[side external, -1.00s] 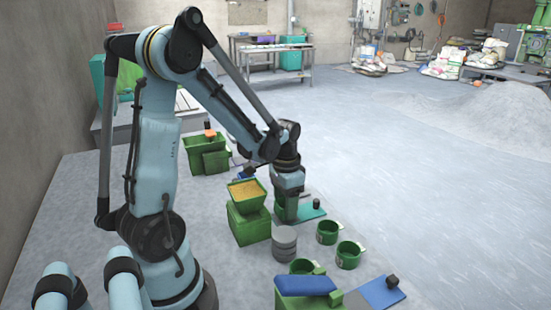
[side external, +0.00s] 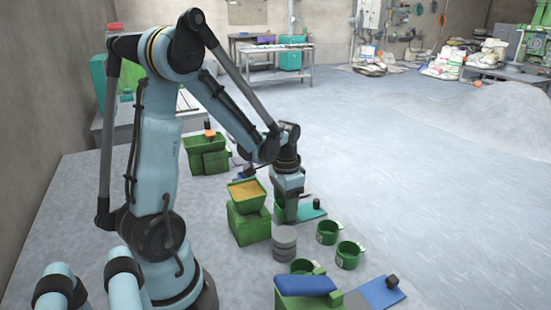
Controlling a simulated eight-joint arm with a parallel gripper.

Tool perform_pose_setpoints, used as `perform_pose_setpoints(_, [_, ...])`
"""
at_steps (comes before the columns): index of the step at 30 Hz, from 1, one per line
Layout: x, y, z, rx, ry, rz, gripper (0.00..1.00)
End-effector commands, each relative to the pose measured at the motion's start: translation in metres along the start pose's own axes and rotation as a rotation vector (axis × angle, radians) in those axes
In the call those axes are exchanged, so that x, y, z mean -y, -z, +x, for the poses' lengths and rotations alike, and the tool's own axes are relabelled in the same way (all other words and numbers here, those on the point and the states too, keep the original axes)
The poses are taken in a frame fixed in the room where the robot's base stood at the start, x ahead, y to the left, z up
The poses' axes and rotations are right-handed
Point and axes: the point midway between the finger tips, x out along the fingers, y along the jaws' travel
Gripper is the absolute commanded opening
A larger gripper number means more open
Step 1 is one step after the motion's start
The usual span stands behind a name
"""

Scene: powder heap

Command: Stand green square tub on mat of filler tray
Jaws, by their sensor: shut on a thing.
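My gripper (side external: 287,192) points down and is shut on a green tub (side external: 286,212), which looks square. The fingers hide much of the tub. The tub is at the left end of a flat teal plate (side external: 311,211) that carries a small black knob. I cannot tell whether the tub's base touches the surface under it. A green filler box (side external: 249,228) with an open hopper of yellow powder (side external: 247,189) stands just left of the tub. The mat under the tub is mostly hidden.
A grey stack of discs (side external: 284,243) stands in front of the tub. Round green tubs (side external: 327,232) and (side external: 349,254) stand to the right. A green box with a blue top (side external: 305,286) and a blue plate (side external: 382,292) lie nearest. Open floor spreads to the right.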

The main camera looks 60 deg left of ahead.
Motion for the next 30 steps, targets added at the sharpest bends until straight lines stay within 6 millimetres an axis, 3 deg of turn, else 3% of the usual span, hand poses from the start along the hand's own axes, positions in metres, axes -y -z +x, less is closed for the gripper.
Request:
perform_pose_setpoints(11, [0.0001, 0.0001, 0.0063, 0.000, 0.000, 0.000, 0.25])
perform_pose_setpoints(12, [0.0000, 0.0001, 0.0062, 0.000, 0.000, 0.000, 0.59])
perform_pose_setpoints(17, [0.0000, 0.0001, 0.0061, 0.000, 0.000, 0.000, 0.84])
perform_pose_setpoints(23, [0.0001, 0.0001, 0.0060, 0.000, 0.000, 0.000, 0.85])
perform_pose_setpoints(26, [0.0001, 0.0002, 0.0060, 0.000, 0.000, 0.000, 0.98])
perform_pose_setpoints(30, [0.0001, 0.0002, 0.0060, 0.000, 0.000, 0.000, 1.00])
